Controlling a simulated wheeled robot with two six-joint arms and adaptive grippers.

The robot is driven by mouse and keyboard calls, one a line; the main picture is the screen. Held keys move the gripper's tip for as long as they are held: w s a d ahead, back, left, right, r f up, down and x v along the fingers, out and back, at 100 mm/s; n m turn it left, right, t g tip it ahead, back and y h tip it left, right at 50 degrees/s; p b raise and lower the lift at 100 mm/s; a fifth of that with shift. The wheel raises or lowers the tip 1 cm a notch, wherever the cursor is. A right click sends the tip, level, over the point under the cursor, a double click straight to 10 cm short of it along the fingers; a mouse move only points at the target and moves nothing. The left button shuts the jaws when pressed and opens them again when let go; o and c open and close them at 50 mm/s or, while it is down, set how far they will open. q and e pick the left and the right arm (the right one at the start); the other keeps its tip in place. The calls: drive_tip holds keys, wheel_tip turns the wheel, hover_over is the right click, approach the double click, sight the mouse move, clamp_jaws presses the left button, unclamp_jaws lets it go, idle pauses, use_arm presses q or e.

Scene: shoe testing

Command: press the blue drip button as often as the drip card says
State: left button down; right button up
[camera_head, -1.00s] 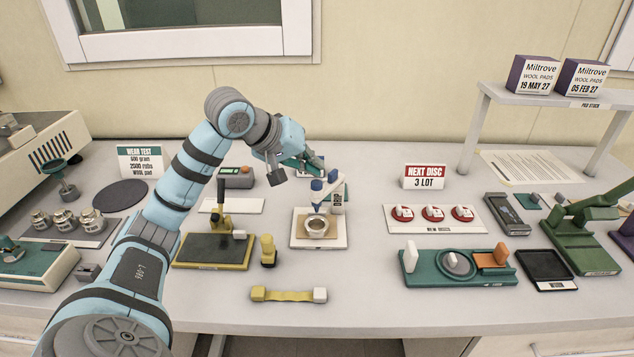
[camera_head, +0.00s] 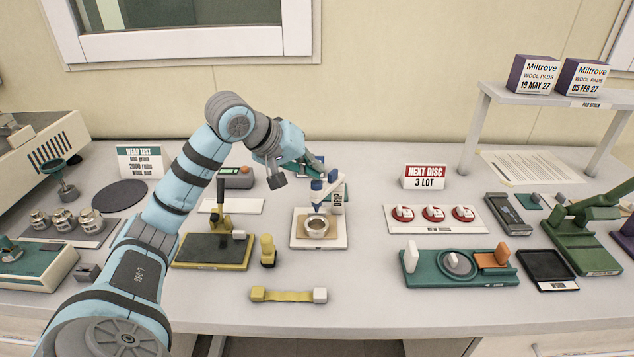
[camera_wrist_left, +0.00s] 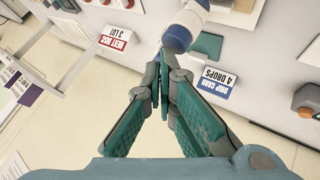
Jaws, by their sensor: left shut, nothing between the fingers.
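The drip stand is a white post with blue parts (camera_head: 333,175) over a small round metal cup (camera_head: 316,227) on a white and tan base. My left gripper (camera_head: 319,171) is shut and empty, its tips just above and behind the blue top of the stand. In the left wrist view its fingers (camera_wrist_left: 163,62) meet beside a blue and white rounded part (camera_wrist_left: 177,38); whether they touch it I cannot tell. My right gripper is not in view.
A yellow-based stand (camera_head: 212,250) and a yellow strap (camera_head: 288,295) lie left and in front. A tray with red discs (camera_head: 433,213) and a green fixture (camera_head: 458,268) are on the right. A grey box with an orange button (camera_head: 236,177) is behind left.

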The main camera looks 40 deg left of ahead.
use_arm(q)
drive_tip(key=shift+f+b, duration=0.3)
drive_tip(key=shift+f, duration=0.1)
idle(0.6)
drive_tip(key=shift+r+p, duration=0.9)
wheel_tip(320, 180, up, 5)
drive_tip(key=p, duration=0.5)
drive_tip(key=shift+r, duration=0.1)
idle(1.4)
